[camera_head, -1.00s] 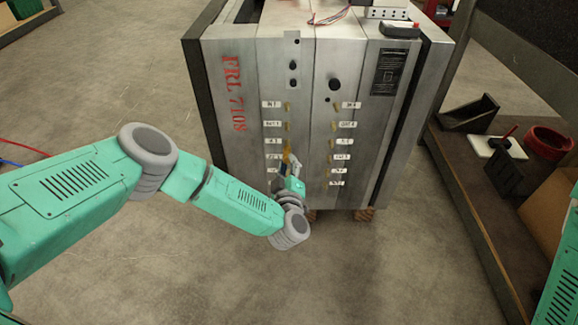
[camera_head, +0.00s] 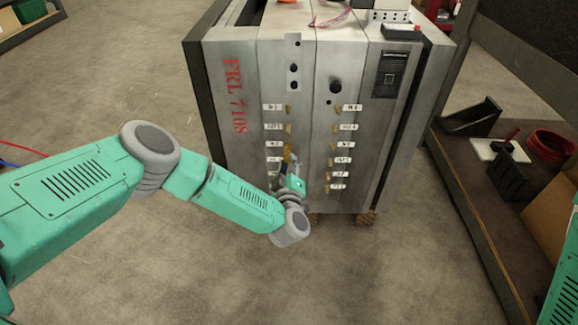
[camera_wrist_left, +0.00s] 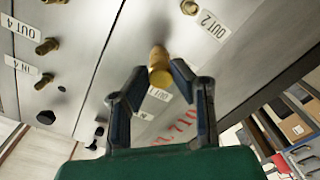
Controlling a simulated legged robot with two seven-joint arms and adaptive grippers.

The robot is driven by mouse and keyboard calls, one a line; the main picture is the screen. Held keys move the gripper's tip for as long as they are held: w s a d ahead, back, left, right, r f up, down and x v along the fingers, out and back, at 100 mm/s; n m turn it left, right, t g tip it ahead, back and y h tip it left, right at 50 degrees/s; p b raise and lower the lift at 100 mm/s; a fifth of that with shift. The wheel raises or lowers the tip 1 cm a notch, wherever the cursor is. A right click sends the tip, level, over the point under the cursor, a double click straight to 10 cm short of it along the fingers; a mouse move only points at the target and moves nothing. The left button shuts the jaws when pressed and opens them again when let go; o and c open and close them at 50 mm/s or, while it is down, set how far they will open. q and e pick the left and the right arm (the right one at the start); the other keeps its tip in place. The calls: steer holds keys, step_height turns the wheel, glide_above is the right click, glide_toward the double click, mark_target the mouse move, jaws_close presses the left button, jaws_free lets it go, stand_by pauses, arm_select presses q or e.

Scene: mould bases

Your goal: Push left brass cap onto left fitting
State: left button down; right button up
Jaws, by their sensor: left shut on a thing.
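The brass cap (camera_wrist_left: 160,68) is a yellow cylinder between the fingertips of my left gripper (camera_wrist_left: 157,80) in the left wrist view. My left gripper is shut on it, pointing at the grey steel face of the mould base (camera_head: 235,160). In the head view the left gripper (camera_head: 290,168) is small, at the lower left column of brass fittings (camera_head: 289,128). The fitting behind the cap is hidden, so I cannot tell whether they touch. My right gripper is out of view.
Neighbouring brass fittings (camera_wrist_left: 190,7) and (camera_wrist_left: 47,47) carry white labels, including OUT 2 and OUT 4. A workbench shelf (camera_head: 490,190) with a red coil (camera_head: 550,143) stands at the right. The floor (camera_head: 200,270) before the mould base is clear.

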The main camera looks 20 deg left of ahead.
arm_select(q)
steer(key=shift+w+a+r, duration=0.25)
steer(key=shift+w+a, duration=0.15)
steer(key=shift+w, duration=0.25)
steer(key=c, duration=1.3)
jaws_free()
steer(key=shift+f, duration=0.1)
steer(key=o, duration=0.4)
steer(key=shift+s+d, duration=0.1)
steer(key=shift+d, duration=0.1)
steer(key=p+v, duration=0.3)
steer(key=v, duration=0.4)
steer(key=shift+p, duration=0.4)
steer(key=shift+d, duration=0.1)
